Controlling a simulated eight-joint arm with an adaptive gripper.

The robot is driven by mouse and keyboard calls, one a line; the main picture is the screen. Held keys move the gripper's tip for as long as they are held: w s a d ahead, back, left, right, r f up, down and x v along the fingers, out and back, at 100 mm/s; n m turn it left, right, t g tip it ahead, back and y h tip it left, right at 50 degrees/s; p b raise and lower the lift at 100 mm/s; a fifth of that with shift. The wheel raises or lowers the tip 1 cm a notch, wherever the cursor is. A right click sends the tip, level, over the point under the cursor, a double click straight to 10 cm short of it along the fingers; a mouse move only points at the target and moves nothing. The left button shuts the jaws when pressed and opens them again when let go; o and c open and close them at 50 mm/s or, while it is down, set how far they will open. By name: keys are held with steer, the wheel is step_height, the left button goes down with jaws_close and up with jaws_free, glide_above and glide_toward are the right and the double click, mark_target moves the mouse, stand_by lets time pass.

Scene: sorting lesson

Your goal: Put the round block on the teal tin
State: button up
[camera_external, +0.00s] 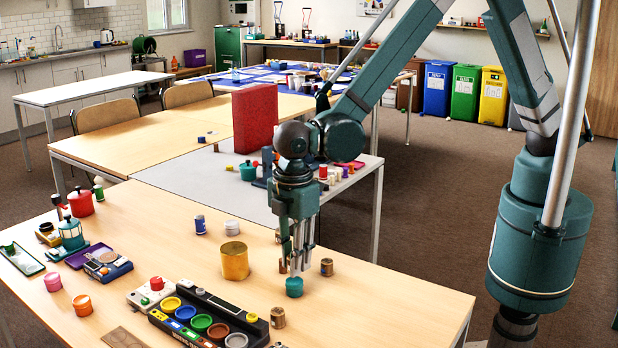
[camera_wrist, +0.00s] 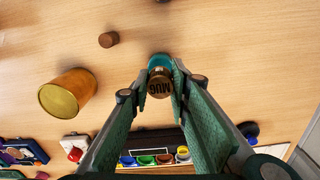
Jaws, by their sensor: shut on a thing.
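The teal tin (camera_external: 294,287) stands on the light wooden table, directly below my fingertips in the external view. It also shows in the wrist view (camera_wrist: 158,61), just beyond the fingertips. My gripper (camera_external: 296,262) points down and is shut on a brown round block (camera_wrist: 160,85) with dark lettering on its face. In the wrist view the block overlaps the near part of the tin; whether they touch I cannot tell. In the external view the fingers largely hide the held block.
A gold tin (camera_external: 235,261) stands left of the teal tin. Small brown blocks stand nearby, one to the right (camera_external: 327,267) and one in front (camera_external: 278,317). A black paint tray (camera_external: 165,318) lies at the front. Bare tabletop (camera_external: 375,300) is free to the right.

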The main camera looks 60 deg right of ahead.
steer(key=shift+f, duration=1.35)
steer(key=shift+f+b, duration=0.2)
steer(key=shift+b, duration=0.15)
steer(key=o, duration=0.7)
steer(key=shift+r, duration=0.1)
steer(key=shift+r, duration=0.1)
step_height(320, 180, up, 12)
steer(key=shift+r+p, duration=0.1)
steer(key=shift+p, duration=1)
